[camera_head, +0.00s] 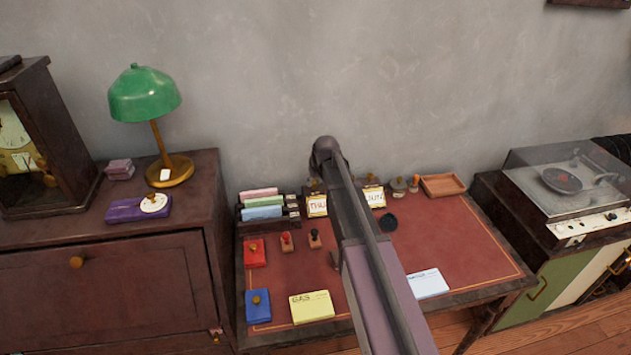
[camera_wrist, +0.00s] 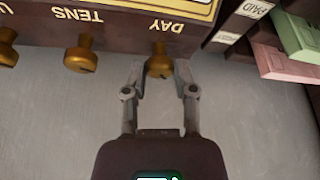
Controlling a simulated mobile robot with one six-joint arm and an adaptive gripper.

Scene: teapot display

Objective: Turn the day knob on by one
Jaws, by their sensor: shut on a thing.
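The calendar block (camera_head: 317,207) stands at the back of the red-topped desk, its middle hidden by my arm. Its left window reads THU, and part of another card shows at its right. In the wrist view the block appears upside down, with brass knobs along its edge. The day knob (camera_wrist: 159,63) is under the label DAY. My gripper (camera_wrist: 160,70) is shut on this knob, one finger on each side. The tens knob (camera_wrist: 84,55) is to its left, and a further knob (camera_wrist: 7,47) is at the picture's edge. My gripper is hidden in the head view.
A letter rack (camera_head: 262,212) with coloured envelopes stands close beside the calendar. Several stamps, a red pad (camera_head: 255,255), a blue pad (camera_head: 258,305) and a yellow card (camera_head: 311,307) lie on the desk. A wooden tray (camera_head: 443,186) sits at back right.

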